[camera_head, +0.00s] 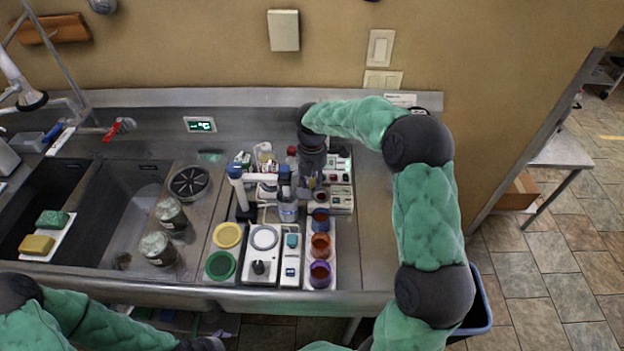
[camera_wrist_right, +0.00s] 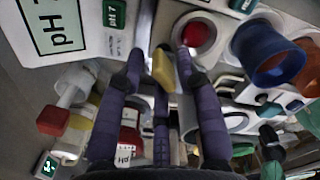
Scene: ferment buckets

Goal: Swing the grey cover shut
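My right gripper (camera_head: 311,184) points down over the crowded middle of the counter. In the right wrist view its dark fingers (camera_wrist_right: 160,68) stand apart with a gap between them. A small yellow piece (camera_wrist_right: 163,69) shows in that gap, not clearly touched by either side. A red round button or cap in a white ring (camera_wrist_right: 200,36) lies just beyond the fingertips. I cannot pick out the grey cover with certainty; the gripper and arm hide part of this area.
Blue, orange and purple cups (camera_head: 320,245) stand in a column right of the gripper. A grey cup (camera_head: 287,208) stands close at its left. Yellow (camera_head: 227,235) and green (camera_head: 220,265) lids lie left of a white panel. The steel counter's right end (camera_head: 375,240) is bare.

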